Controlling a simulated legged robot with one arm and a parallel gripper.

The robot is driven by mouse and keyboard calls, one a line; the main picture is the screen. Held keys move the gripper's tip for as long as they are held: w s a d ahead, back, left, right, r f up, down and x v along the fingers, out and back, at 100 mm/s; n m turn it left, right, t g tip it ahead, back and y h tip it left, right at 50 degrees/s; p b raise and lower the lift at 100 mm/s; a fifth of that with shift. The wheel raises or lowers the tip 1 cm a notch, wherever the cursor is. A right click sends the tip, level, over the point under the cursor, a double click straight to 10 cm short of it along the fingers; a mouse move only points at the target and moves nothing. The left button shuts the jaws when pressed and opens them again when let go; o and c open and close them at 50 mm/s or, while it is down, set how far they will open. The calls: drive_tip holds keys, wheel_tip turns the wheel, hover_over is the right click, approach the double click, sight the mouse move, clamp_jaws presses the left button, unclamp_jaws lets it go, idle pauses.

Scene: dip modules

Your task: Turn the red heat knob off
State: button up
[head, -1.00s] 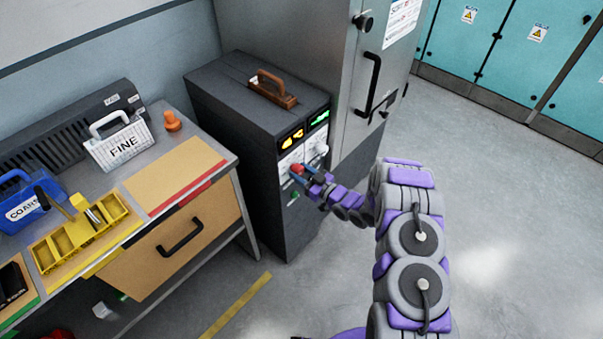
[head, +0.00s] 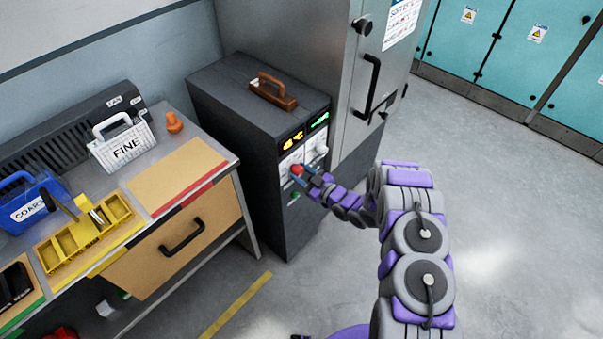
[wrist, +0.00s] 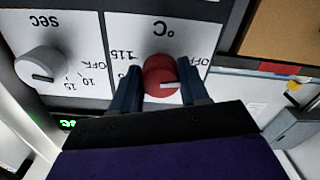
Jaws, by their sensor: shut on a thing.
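The red heat knob (wrist: 160,76) sits on a white dial plate marked °C, with "115" and "OFF" printed around it. In the wrist view the plate appears upside down, and the light pointer line on the knob lies toward the right, on the "OFF" side. I cannot tell if it lines up exactly. My gripper (wrist: 162,88) is shut on the knob, one dark finger on each side. In the head view the knob (head: 297,169) is on the front of the dark grey cabinet (head: 240,150), with my gripper (head: 303,174) at it.
A white timer knob (wrist: 40,68) marked "sec" is beside the red knob. A green button (head: 294,196) is below it. A workbench with a yellow tray (head: 75,248) and a FINE basket (head: 124,150) stands to the left. The floor at right is clear.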

drive_tip(key=o, duration=1)
drive_tip(key=shift+f, duration=0.1)
drive_tip(key=shift+o, duration=0.2)
drive_tip(key=p+v, duration=0.3)
drive_tip(key=v, duration=1.4)
drive_tip(key=shift+d, duration=0.2)
drive_tip(key=shift+s+f, duration=0.1)
drive_tip(key=shift+s, duration=0.05)
